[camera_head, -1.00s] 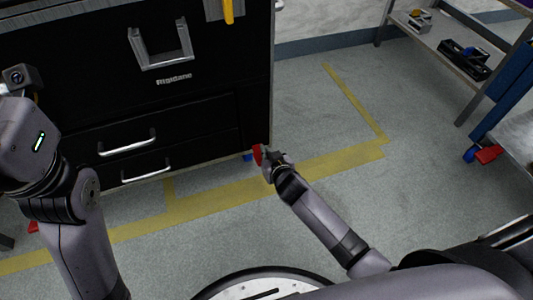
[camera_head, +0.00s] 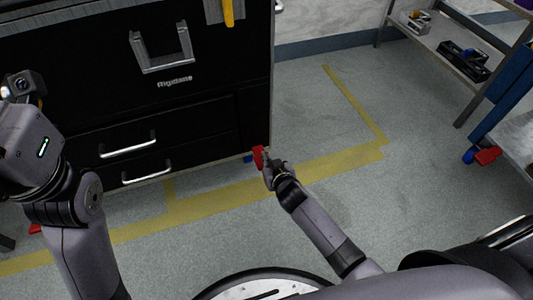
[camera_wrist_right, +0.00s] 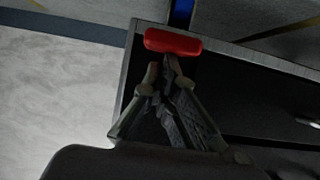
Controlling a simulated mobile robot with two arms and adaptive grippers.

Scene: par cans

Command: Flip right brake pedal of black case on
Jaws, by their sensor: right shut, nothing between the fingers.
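The black case (camera_head: 215,115) is a large cabinet on casters with silver drawer handles. Its right brake pedal (camera_head: 259,157) is a red tab at the lower right corner, next to a blue caster. In the right wrist view the red pedal (camera_wrist_right: 173,42) lies just beyond the fingertips, near the case's edge. My right gripper (camera_head: 267,166) is shut and empty, with its tips close to the pedal; I cannot tell whether they touch. It also shows in the right wrist view (camera_wrist_right: 163,72). My left arm is at the left, but its gripper fingers are out of view.
Another red pedal (camera_head: 35,228) shows at the lower left, partly hidden by my left arm. A shelf (camera_head: 455,60) with small items and a blue cart (camera_head: 505,95) stand at the right. The floor between is clear, with yellow tape (camera_head: 330,163).

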